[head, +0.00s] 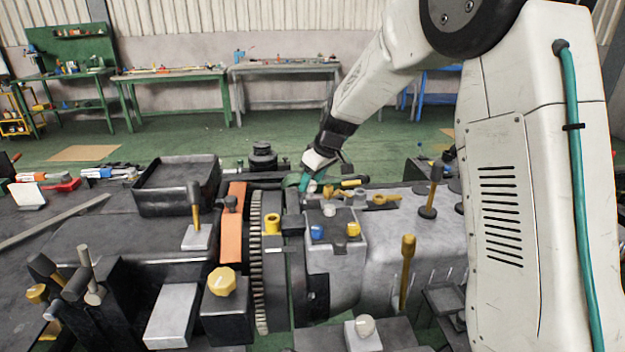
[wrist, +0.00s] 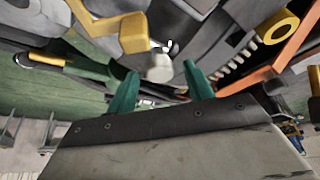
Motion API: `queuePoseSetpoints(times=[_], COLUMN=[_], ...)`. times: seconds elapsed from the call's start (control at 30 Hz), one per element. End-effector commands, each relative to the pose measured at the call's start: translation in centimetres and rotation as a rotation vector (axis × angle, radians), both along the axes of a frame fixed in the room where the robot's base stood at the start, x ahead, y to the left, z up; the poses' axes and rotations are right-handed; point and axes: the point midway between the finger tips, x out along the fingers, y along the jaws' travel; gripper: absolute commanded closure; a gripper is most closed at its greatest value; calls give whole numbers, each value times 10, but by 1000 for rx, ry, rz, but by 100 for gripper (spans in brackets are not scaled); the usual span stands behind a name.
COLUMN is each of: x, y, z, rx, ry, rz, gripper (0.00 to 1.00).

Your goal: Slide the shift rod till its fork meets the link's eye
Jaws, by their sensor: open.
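My gripper (head: 304,184) reaches down at the far side of the machine in the head view. In the wrist view its two teal fingers stand apart, with an empty-looking gap (wrist: 160,82) between the tips. A dark rod with a yellow end (wrist: 45,60), likely the shift rod, runs behind the fingers; its yellow part also shows in the head view (head: 352,183).
A pale knob (wrist: 158,68) stands close to the fingertips. A toothed wheel (head: 257,262), an orange bar (head: 235,222) and a yellow ring (head: 272,224) crowd the left side. A black tray (head: 176,204) stands further left.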

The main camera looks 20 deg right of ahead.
Motion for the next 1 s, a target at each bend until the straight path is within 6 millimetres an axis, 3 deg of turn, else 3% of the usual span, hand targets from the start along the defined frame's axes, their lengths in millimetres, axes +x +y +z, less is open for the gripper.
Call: queuePoseSetpoints(times=[0.27, 0.4, 0.47, 0.57, 0.83, 1.0], x=[1, 1, 1, 0, -8, -11], y=[1, 0, 0, -1, -47, -59], z=[-2, -2, -2, -1, -1, 0], rx=[0, 0, 1, 0, -1, 0], ry=[0, 0, -1, -1, -3, -2], rz=[0, 0, 0, -1, -5, -3], gripper=[48, 87, 100, 100, 100, 100])
